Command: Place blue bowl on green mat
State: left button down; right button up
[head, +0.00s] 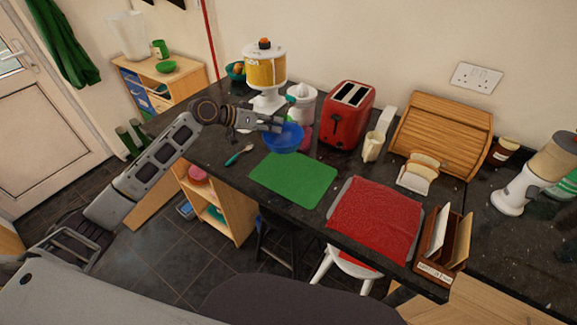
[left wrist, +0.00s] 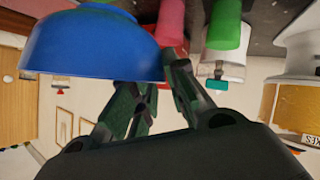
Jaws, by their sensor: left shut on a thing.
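The blue bowl (head: 284,140) is at my left gripper (head: 277,126), above or just behind the back edge of the green mat (head: 293,181) in the head view. My left gripper is shut on the bowl's rim. The left wrist view shows the bowl (left wrist: 90,45) large at the upper left, with the gripper's fingers (left wrist: 168,62) at its edge. I cannot tell exactly how high the bowl is over the counter. The green mat lies flat and bare on the dark counter. My right gripper is not in view.
A green-handled utensil (head: 239,154) lies left of the mat. A red mat (head: 376,219) lies to its right. A red toaster (head: 350,114), a cream jug (head: 373,146) and a yellow-filled dispenser (head: 266,74) stand behind. A pink object (head: 306,137) stands close by the bowl.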

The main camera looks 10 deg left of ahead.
pick_arm(q)
jog(key=shift+f+p, duration=0.3)
jog(key=shift+f, duration=2.7)
jog(key=shift+f, duration=1.9)
jog(key=shift+f, duration=0.15)
jog(key=c, duration=1.4)
grip_release()
